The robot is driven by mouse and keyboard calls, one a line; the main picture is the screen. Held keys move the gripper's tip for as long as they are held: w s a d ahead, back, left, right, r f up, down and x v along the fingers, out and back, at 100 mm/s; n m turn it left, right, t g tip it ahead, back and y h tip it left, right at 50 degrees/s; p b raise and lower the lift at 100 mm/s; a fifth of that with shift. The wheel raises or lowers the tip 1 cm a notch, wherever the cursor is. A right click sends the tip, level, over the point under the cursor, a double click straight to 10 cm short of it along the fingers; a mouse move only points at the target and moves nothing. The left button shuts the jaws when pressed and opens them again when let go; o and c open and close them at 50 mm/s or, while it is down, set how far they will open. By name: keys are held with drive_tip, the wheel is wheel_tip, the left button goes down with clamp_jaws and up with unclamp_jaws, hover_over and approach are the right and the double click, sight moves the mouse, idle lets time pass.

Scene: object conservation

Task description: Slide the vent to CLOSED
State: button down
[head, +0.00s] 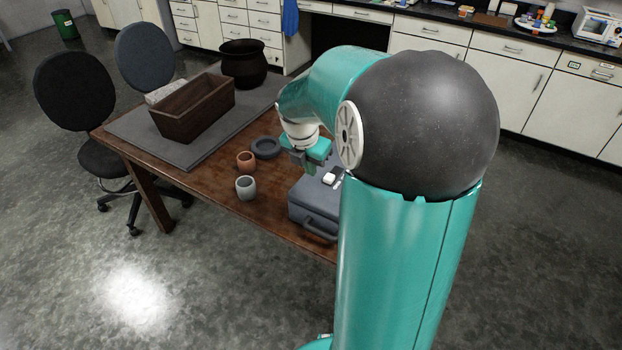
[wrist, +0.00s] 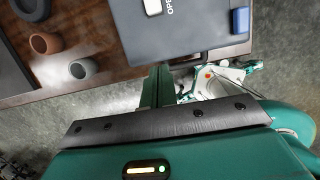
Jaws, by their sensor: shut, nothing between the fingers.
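A grey case (head: 308,203) stands on the wooden table, with a white slider (head: 329,178) beside a small dark plate on its top. In the wrist view the case (wrist: 170,38) fills the top middle, and the slider (wrist: 153,6) sits at the upper edge next to partly cut-off white lettering that looks like "OPEN". My gripper (head: 312,168) is above the case's left part in the head view, near the slider; contact cannot be told. In the wrist view its fingers (wrist: 158,82) are together and empty, apart from the slider. My arm hides the case's right side.
A terracotta cup (head: 245,161), a grey cup (head: 246,188) and a dark ring (head: 265,148) stand left of the case. A brown wooden box (head: 195,110) and a black pot (head: 243,65) are farther back. A blue piece (wrist: 240,20) is at the case's edge.

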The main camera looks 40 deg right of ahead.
sight(325, 186)
drive_tip(key=x, duration=1)
drive_tip(key=shift+s+d+f, duration=0.15)
drive_tip(key=shift+s+d, duration=0.1)
drive_tip(key=d, duration=0.1)
drive_tip(key=w+d, duration=0.1)
drive_tip(key=shift+d+r, duration=0.2)
drive_tip(key=shift+d, duration=0.1)
drive_tip(key=shift+w+d, duration=0.1)
drive_tip(key=shift+d, duration=0.35)
drive_tip(key=shift+d, duration=0.1)
drive_tip(key=d, duration=0.1)
drive_tip(key=w+d, duration=0.1)
drive_tip(key=d, duration=0.1)
drive_tip(key=w+d, duration=0.1)
drive_tip(key=d, duration=0.1)
drive_tip(key=shift+d, duration=0.25)
drive_tip(key=shift+w, duration=0.1)
